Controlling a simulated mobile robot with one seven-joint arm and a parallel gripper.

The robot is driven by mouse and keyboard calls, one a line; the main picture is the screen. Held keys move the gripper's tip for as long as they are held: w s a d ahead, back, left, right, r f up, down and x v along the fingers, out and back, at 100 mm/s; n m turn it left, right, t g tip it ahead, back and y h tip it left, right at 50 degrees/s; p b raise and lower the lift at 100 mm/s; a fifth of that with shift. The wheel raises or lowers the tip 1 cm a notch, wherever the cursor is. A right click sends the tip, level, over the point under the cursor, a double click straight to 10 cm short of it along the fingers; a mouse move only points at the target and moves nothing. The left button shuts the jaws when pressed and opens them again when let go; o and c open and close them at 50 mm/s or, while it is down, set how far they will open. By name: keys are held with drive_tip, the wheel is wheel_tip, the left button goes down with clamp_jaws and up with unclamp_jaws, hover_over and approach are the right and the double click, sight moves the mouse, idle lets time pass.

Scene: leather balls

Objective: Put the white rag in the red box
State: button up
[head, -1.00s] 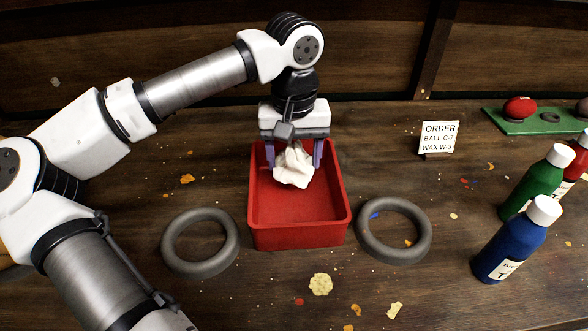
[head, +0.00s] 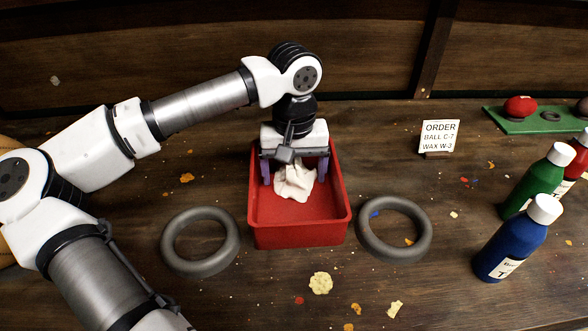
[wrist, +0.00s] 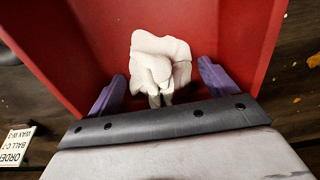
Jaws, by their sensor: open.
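The white rag (head: 295,182) is crumpled inside the red box (head: 300,235), toward its back half. The rag also shows in the wrist view (wrist: 160,65), in front of the red floor of the box (wrist: 225,40). My gripper (head: 295,172) is low inside the back part of the box. Its purple fingers stand apart on either side of the rag, with a gap on each side in the wrist view (wrist: 158,85). The rag's top lies between the fingers and is partly hidden by the gripper body in the head view.
Grey rings lie left (head: 200,241) and right (head: 393,229) of the box. A blue bottle (head: 505,245), a green bottle (head: 540,185) and a red bottle (head: 577,165) stand at right. An order card (head: 439,137) and a green tray (head: 530,126) stand behind. The front table is mostly clear.

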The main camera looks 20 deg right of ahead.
sight(295, 163)
wheel_tip(295, 163, up, 12)
drive_tip(key=shift+r, duration=0.2)
idle(0.4)
drive_tip(key=shift+s, duration=0.1)
